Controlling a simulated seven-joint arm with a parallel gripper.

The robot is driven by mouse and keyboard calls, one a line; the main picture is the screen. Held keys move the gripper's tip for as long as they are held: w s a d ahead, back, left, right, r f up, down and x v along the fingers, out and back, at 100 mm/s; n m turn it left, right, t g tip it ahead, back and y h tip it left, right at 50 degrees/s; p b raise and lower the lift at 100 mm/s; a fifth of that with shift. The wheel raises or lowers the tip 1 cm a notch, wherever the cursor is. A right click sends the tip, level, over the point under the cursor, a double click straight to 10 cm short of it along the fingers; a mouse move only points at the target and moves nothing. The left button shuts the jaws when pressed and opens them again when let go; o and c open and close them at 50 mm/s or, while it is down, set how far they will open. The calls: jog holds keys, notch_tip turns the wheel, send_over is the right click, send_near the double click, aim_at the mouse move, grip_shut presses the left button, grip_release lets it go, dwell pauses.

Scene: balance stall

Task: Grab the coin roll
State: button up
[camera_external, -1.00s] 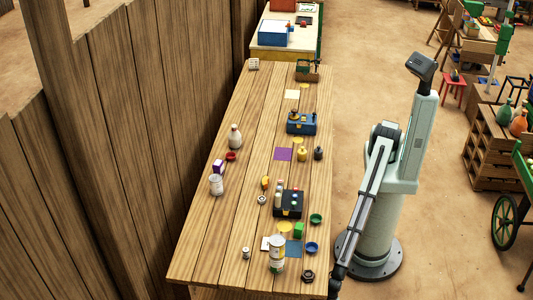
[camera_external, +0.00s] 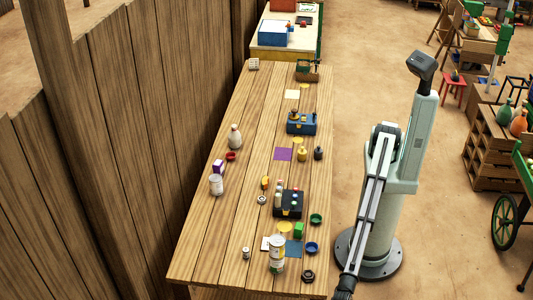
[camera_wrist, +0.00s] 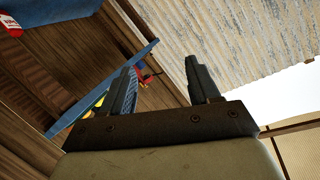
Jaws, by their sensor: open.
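No coin roll can be made out for certain. A small pale cylinder (camera_external: 246,253) stands near the front of the long wooden table, left of a larger white-and-yellow can (camera_external: 277,254); it is too small to identify. My gripper (camera_wrist: 160,66) shows in the wrist view with its two dark fingers apart and nothing between them. In the external view my arm hangs down right of the table's near end, and its tip is cut off by the bottom edge.
Near the can are a green block (camera_external: 299,231), a blue bowl (camera_external: 312,248), a green bowl (camera_external: 316,218) and a dark hex nut (camera_external: 308,276). A dark box (camera_external: 288,203) holds small items. A wooden fence (camera_external: 130,110) lines the left side. The table's front-left corner is clear.

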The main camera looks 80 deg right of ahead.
jog(key=w+d+r+m+t, duration=0.1)
jog(key=w+d+r+m, duration=0.35)
jog(key=w, duration=0.25)
jog(key=w+d+r+m+t+y, duration=0.1)
jog(key=w+d+r+m+t, duration=0.15)
jog(key=w+r, duration=0.45)
jog(key=w+d+r+m, duration=0.4)
jog(key=w+r+m, duration=0.1)
jog(key=w, duration=0.3)
jog(key=w+d+r+m+t, duration=0.3)
jog(key=w+d+r+m, duration=0.15)
jog(key=w+d, duration=0.45)
jog(key=n+g+h, duration=1)
jog(key=n+h, duration=0.6)
jog(key=n, duration=1)
send_over(246, 249)
notch_tip(246, 249, down, 5)
jog(key=shift+t, duration=0.25)
notch_tip(246, 249, down, 14)
jog(key=shift+a+r, duration=0.1)
jog(key=shift+r, duration=0.05)
